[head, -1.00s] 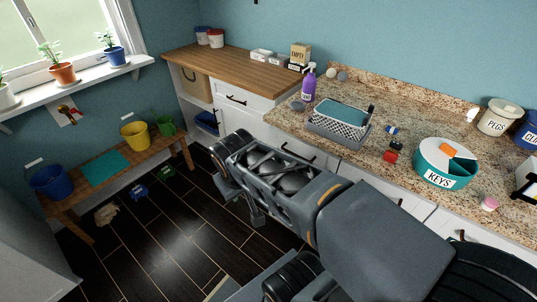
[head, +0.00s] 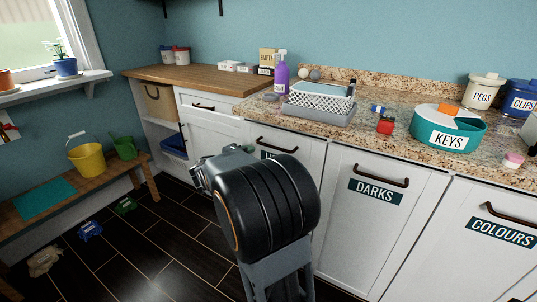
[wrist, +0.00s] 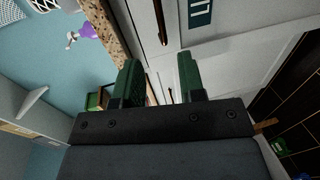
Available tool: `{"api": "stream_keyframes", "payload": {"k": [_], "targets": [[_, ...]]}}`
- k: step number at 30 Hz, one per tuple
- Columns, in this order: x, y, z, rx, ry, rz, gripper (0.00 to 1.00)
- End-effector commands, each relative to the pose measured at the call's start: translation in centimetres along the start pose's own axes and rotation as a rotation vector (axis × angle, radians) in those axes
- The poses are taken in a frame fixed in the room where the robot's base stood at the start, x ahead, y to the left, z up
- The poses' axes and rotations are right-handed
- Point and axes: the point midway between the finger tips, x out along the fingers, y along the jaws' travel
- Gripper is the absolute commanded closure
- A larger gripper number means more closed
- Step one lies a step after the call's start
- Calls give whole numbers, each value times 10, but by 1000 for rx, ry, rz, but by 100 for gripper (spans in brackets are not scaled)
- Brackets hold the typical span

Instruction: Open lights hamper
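The lights hamper front (head: 304,165) is a white panel under the granite counter, left of the DARKS panel. Its dark handle (head: 290,151) shows near the top, and its teal label (head: 268,155) is mostly hidden behind my arm. In the wrist view the handle (wrist: 160,22) and part of the label (wrist: 200,12) appear sideways at the top. The hamper looks shut. My gripper (wrist: 160,80) is open and empty, with green fingertips apart. The handle lies beyond the fingertips in the picture, apart from them. In the head view my arm hides most of the gripper.
The DARKS (head: 368,205) and COLOURS (head: 470,245) panels stand to the right, shut. A grey basket (head: 320,112), purple bottle (head: 281,72) and teal KEYS organiser (head: 440,140) sit on the counter. A bench (head: 75,205) stands at left. Dark floor between is mostly clear.

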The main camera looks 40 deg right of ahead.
Motion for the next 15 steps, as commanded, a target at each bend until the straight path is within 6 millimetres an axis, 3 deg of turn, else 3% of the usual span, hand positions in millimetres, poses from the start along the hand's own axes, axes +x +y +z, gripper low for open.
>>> {"api": "stream_keyframes", "payload": {"k": [15], "targets": [[94,-1,1,-1,-3,3,63]]}}
